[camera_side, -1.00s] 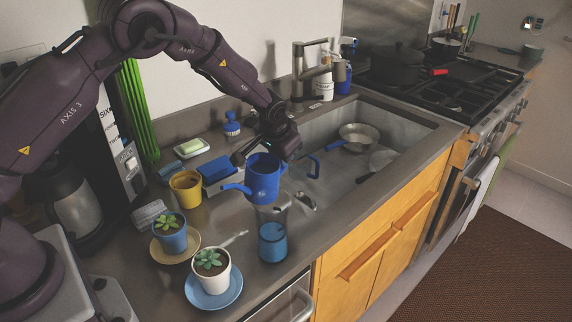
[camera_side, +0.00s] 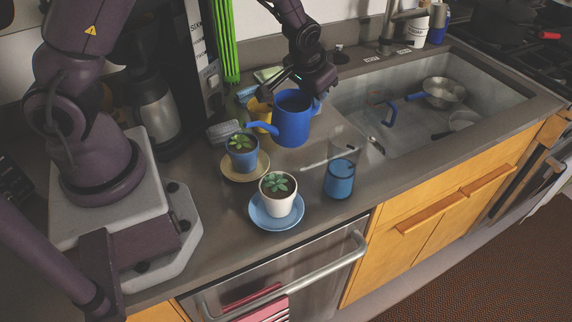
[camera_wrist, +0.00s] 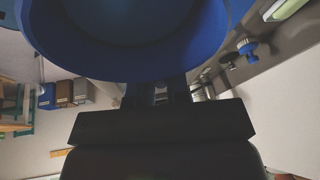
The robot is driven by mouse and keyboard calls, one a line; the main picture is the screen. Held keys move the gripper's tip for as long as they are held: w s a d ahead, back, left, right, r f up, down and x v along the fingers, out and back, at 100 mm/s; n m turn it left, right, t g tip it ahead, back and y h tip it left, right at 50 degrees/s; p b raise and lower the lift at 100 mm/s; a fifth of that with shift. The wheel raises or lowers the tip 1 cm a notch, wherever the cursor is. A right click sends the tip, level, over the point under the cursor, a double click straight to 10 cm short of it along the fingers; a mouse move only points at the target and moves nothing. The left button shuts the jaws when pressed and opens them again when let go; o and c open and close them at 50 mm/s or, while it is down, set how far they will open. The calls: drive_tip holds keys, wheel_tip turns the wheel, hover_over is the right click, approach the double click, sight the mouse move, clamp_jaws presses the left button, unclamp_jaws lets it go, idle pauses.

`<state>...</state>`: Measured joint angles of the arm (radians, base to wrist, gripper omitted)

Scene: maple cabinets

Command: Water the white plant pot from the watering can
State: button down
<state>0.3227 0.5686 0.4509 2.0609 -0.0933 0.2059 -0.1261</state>
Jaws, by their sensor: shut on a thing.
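The blue watering can (camera_side: 292,122) is held roughly upright, its spout pointing left towards the blue pot. My gripper (camera_side: 316,92) is shut on the can from its far right side; the fingertips are mostly hidden behind it. In the wrist view the can's blue body (camera_wrist: 125,62) fills the top, against my gripper (camera_wrist: 160,92). The white plant pot (camera_side: 277,203) holds a green succulent and stands on a blue saucer (camera_side: 258,222), in front of the can and below it in the picture. The can's height above the counter is hard to tell.
A blue pot (camera_side: 242,160) with a succulent stands on a tan saucer (camera_side: 232,176) near the spout. A glass with blue contents (camera_side: 340,182) stands right of the white pot. A yellow pot (camera_side: 259,109) is partly hidden behind the can. The sink (camera_side: 400,135) lies right.

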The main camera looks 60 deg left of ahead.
drive_tip(key=w+a+f+n, duration=0.3)
drive_tip(key=w+f+n, duration=0.1)
drive_tip(key=w+f, duration=0.1)
drive_tip(key=shift+w+f+g, duration=0.25)
drive_tip(key=shift+w+g, duration=0.05)
drive_tip(key=shift+w, duration=0.15)
drive_tip(key=shift+s+d+r+t+y, duration=0.45)
drive_tip(key=shift+s+r+t+y, duration=0.1)
drive_tip(key=shift+r+t, duration=0.15)
drive_tip(key=shift+s+d+r+n, duration=0.15)
drive_tip(key=shift+s+r+n, duration=0.1)
drive_tip(key=shift+s+n, duration=0.05)
idle(0.7)
drive_tip(key=shift+s+d+r+t+y+b, duration=0.15)
drive_tip(key=shift+s+r+t+y+b, duration=0.1)
drive_tip(key=shift+r, duration=0.15)
drive_tip(key=shift+s+d+r+t+y+b, duration=0.15)
drive_tip(key=shift+r+t+y, duration=0.1)
drive_tip(key=shift+r, duration=0.15)
idle(0.4)
drive_tip(key=shift+s+d+r+t+b, duration=0.25)
drive_tip(key=shift+r+b, duration=0.2)
drive_tip(key=shift+b, duration=0.8)
